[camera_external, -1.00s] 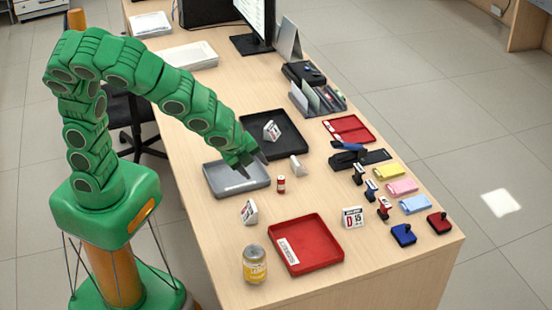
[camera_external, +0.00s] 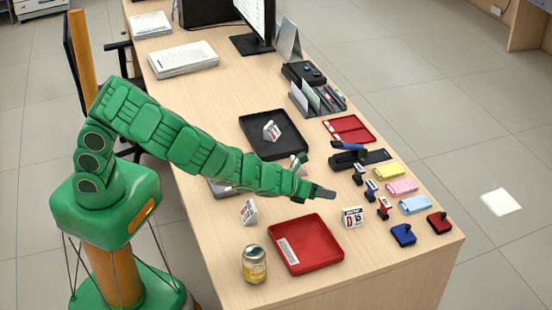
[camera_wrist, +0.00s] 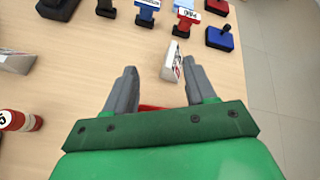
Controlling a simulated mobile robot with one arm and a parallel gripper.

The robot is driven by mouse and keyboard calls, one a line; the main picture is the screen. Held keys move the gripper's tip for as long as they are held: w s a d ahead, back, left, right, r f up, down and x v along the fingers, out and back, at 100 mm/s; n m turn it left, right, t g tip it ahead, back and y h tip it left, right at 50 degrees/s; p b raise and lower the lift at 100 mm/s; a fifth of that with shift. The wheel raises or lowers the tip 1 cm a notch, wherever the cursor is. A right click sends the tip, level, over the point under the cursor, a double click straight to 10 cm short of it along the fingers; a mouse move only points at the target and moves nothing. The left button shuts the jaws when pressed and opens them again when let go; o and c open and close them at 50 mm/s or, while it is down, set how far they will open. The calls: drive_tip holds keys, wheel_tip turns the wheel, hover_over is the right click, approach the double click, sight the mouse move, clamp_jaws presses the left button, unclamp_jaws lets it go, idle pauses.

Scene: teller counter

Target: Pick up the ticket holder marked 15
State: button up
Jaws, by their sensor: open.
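The ticket holder (camera_external: 353,217) that seems to read 15 is a small white tent-shaped stand with dark and red print. It stands upright on the counter, right of the red tray. In the wrist view a white holder (camera_wrist: 172,62), seemingly the same one, stands just beyond my fingertips, nearer the right finger. My gripper (camera_external: 325,194) is open and empty, above the counter and up-left of the holder in the outside view. Its two grey fingers (camera_wrist: 161,70) are spread apart in the wrist view. The holder's marked face is seen very obliquely there.
Other ticket holders stand left of the red tray (camera_external: 340,247) and in the black tray (camera_external: 246,133). A jar (camera_external: 254,264) stands front left. Handled stamps (camera_external: 383,208) and blue (camera_external: 403,234) and red (camera_external: 439,223) stampers stand right of the holder.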

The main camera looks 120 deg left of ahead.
sight(348, 210)
drive_tip(key=w+f+m, duration=0.1)
drive_tip(key=w+f+m+t, duration=0.1)
drive_tip(key=f, duration=0.1)
drive_tip(key=shift+d+f+m, duration=0.1)
drive_tip(key=shift+d+m, duration=0.1)
drive_tip(key=shift+m, duration=0.2)
drive_tip(key=shift+x, duration=1.3)
drive_tip(key=shift+w+a+f, duration=0.4)
drive_tip(key=shift+w+f, duration=0.2)
drive_tip(key=shift+f, duration=0.05)
drive_tip(key=shift+w+a+f, duration=0.4)
drive_tip(key=shift+w+f, duration=0.2)
drive_tip(key=shift+x, duration=0.75)
drive_tip(key=shift+w, duration=0.1)
clamp_jaws()
drive_tip(key=shift+r, duration=0.1)
